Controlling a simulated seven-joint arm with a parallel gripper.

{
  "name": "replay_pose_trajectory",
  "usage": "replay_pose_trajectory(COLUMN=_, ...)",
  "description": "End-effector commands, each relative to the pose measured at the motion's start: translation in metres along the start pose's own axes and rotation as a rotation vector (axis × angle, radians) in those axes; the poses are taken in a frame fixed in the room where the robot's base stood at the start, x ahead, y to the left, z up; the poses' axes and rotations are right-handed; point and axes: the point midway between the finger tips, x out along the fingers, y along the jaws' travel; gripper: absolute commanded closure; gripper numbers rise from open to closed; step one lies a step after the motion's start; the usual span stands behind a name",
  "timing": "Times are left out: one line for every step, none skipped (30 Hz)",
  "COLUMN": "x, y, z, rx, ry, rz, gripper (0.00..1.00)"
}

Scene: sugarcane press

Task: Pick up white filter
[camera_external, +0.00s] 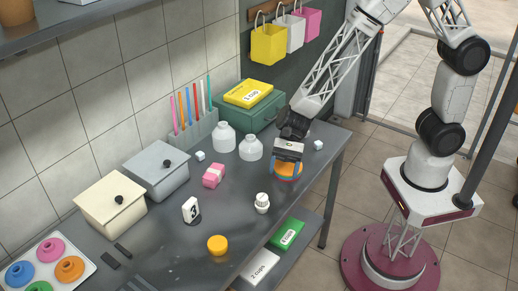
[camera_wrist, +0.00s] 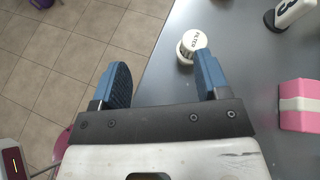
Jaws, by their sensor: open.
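My gripper (camera_external: 284,172) is above the table, behind and right of the filter in the external view. In the wrist view my gripper (camera_wrist: 162,75) has its two blue fingers wide apart with nothing between them.
An orange round piece (camera_external: 288,170) shows beneath my gripper. A pink block (camera_external: 213,174), a number 3 marker (camera_external: 191,210), a yellow round piece (camera_external: 217,245) and white bottles (camera_external: 250,148) stand nearby. The table's front edge is close to the filter.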

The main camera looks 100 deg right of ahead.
Motion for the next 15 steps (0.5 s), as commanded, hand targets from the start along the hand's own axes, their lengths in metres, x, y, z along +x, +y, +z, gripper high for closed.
replay_pose_trajectory(x=0.007, y=-0.007, z=-0.012, rx=0.050, ry=-0.010, rz=-0.024, gripper=0.31)
replay_pose_trajectory(x=0.011, y=-0.011, z=-0.018, rx=0.076, ry=-0.016, rz=-0.039, gripper=0.31)
replay_pose_trajectory(x=0.014, y=-0.016, z=-0.025, rx=0.108, ry=-0.023, rz=-0.057, gripper=0.31)
replay_pose_trajectory(x=0.017, y=-0.018, z=-0.030, rx=0.130, ry=-0.028, rz=-0.069, gripper=0.31)
replay_pose_trajectory(x=0.019, y=-0.021, z=-0.034, rx=0.149, ry=-0.033, rz=-0.080, gripper=0.31)
replay_pose_trajectory(x=0.021, y=-0.025, z=-0.039, rx=0.170, ry=-0.037, rz=-0.092, gripper=0.31)
replay_pose_trajectory(x=0.023, y=-0.027, z=-0.041, rx=0.183, ry=-0.041, rz=-0.101, gripper=0.31)
replay_pose_trajectory(x=0.024, y=-0.028, z=-0.044, rx=0.194, ry=-0.043, rz=-0.107, gripper=0.31)
replay_pose_trajectory(x=0.025, y=-0.030, z=-0.047, rx=0.206, ry=-0.046, rz=-0.115, gripper=0.31)
replay_pose_trajectory(x=0.026, y=-0.031, z=-0.048, rx=0.213, ry=-0.047, rz=-0.119, gripper=0.31)
replay_pose_trajectory(x=0.026, y=-0.031, z=-0.050, rx=0.218, ry=-0.048, rz=-0.122, gripper=0.31)
replay_pose_trajectory(x=0.027, y=-0.032, z=-0.051, rx=0.223, ry=-0.049, rz=-0.125, gripper=0.31)
replay_pose_trajectory(x=0.027, y=-0.032, z=-0.052, rx=0.226, ry=-0.050, rz=-0.126, gripper=0.31)
replay_pose_trajectory(x=0.027, y=-0.033, z=-0.052, rx=0.227, ry=-0.050, rz=-0.127, gripper=0.31)
replay_pose_trajectory(x=0.027, y=-0.033, z=-0.052, rx=0.228, ry=-0.051, rz=-0.128, gripper=0.31)
